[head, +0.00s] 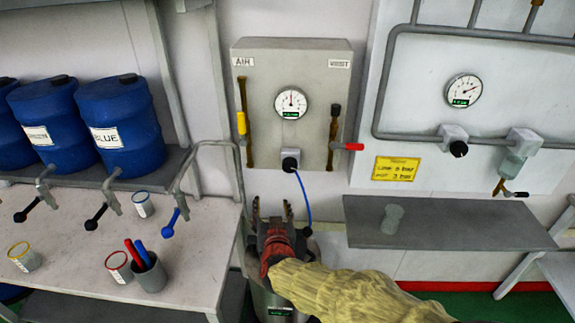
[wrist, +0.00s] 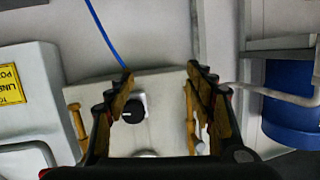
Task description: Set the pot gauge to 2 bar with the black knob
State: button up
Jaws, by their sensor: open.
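A round white gauge (head: 291,102) sits on a grey wall box (head: 262,62) labelled AIR and VENT. Its needle points about straight up; the scale figures are too small to read. A black knob (head: 290,164) is below it, with a blue hose running down from there. In the wrist view the black knob (wrist: 133,110) shows beyond the fingers, nearer the left one. My gripper (head: 272,204) is open and empty, in front of and below the box, apart from the knob.
A yellow valve handle (head: 241,122) and a red one (head: 354,147) flank the knob. A second gauge (head: 463,90), another black knob (head: 458,148) and a yellow sign (head: 396,169) are at right. Blue drums (head: 120,125) and cups stand left. A grey shelf (head: 450,228) is right.

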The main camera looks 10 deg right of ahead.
aim_at(289, 167)
jog(key=d+r+m+t+h, duration=0.1)
jog(key=d+r+t+h, duration=0.1)
jog(key=d+r+h, duration=0.4)
jog(key=w, duration=0.2)
jog(key=w+d+r+y+b, duration=0.1)
jog(key=w, duration=0.2)
jog(key=w+y+b, duration=0.1)
jog(key=w, duration=0.2)
jog(key=shift+d+r, duration=0.15)
jog(key=shift+s, duration=0.1)
jog(key=shift+c, duration=1.2)
jog(key=c, duration=0.9)
